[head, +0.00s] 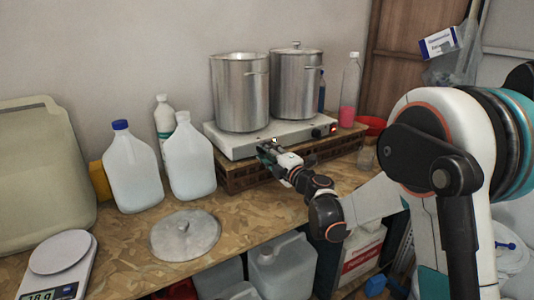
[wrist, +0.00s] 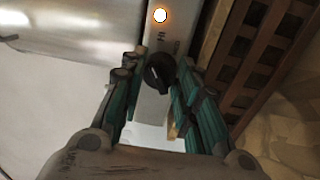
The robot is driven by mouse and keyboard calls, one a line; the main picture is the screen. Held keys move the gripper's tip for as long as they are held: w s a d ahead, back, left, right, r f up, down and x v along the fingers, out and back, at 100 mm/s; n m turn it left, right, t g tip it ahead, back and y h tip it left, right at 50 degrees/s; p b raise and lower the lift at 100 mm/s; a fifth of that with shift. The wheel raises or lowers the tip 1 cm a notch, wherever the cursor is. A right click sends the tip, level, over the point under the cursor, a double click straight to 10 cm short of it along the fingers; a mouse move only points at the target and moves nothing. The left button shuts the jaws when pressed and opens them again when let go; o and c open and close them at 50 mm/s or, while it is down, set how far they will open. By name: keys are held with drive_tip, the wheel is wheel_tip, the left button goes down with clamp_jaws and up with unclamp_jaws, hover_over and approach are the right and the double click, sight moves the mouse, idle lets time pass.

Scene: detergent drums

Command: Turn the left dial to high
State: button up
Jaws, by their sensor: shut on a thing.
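The left dial (wrist: 159,73) is a round black knob on the front panel of the white double hot plate (head: 235,146). In the wrist view it sits between the fingers of my gripper (wrist: 161,82), which is shut on it. A pale mark shows on the knob, beside printing that reads "HI", but its exact setting is hard to tell. A lit orange-white lamp (wrist: 160,15) glows above it in that view. In the head view my gripper (head: 268,149) hides the left dial. The right dial (head: 318,132) is in plain sight, with a red lamp (head: 333,128) beside it.
Two steel pots (head: 240,95) (head: 296,85) stand on the hot plate, which rests on a brown slatted crate (head: 240,177). White jugs (head: 190,160) stand to the left. A pot lid (head: 185,234) lies on the worktop. A bottle with pink liquid (head: 350,95) stands at right.

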drive_tip(key=shift+m, duration=1.1)
drive_tip(key=o, duration=1.1)
drive_tip(key=shift+c, duration=0.2)
drive_tip(key=v, duration=1.2)
drive_tip(key=shift+s, duration=0.1)
